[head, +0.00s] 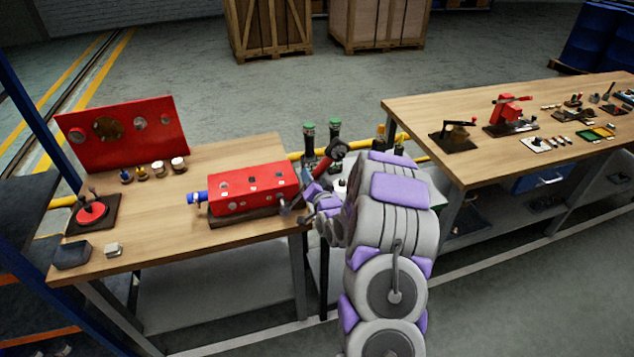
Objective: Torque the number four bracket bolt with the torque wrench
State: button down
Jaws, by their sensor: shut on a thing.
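A red block (250,189) with round holes along its side lies on a dark base at the right end of the left wooden bench. A blue fitting sticks out of its left end, and a small grey part shows at its lower right corner. My gripper (312,200) is just off the block's right end, at the bench edge. It is shut on what appears to be the torque wrench, mostly hidden by the fingers and arm. I cannot make out the number four bracket bolt.
The left bench (160,240) also holds an upright red panel (125,132), several small fittings, and a red disc (92,212) on a dark plate. Green-topped parts (309,130) stand behind my gripper. The right bench (440,110) carries tools and parts. Wooden crates stand behind.

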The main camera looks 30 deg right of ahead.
jog(key=a, duration=0.1)
jog(key=a+r+n, duration=0.2)
jog(key=shift+w+a, duration=0.25)
jog(key=shift+w, duration=0.05)
jog(key=a+n, duration=0.1)
jog(key=w+a+r+n, duration=0.1)
jog(key=n, duration=0.1)
jog(key=shift+a+r+b, duration=0.1)
jog(key=shift+a+b, duration=0.05)
jog(key=shift+b, duration=0.2)
jog(key=shift+w+a+r+n+h+b, duration=0.1)
jog(key=shift+w+a+n, duration=0.15)
jog(key=shift+a+n, duration=0.3)
jog(key=shift+w+a+r+n+h+b, duration=0.15)
jog(key=shift+w+a+n, duration=0.1)
jog(key=shift+a+n, duration=0.35)
jog(key=shift+w+a+n+h+b, duration=0.1)
jog(key=shift+w+a+n, duration=0.2)
jog(key=shift+a, duration=0.4)
jog(key=shift+s+a+r, duration=0.1)
jog(key=shift+a+r, duration=0.05)
jog(key=shift+a, duration=0.25)
jog(key=shift+d, duration=0.25)
jog(key=shift+w+d, duration=0.1)
jog(key=shift+w, duration=0.4)
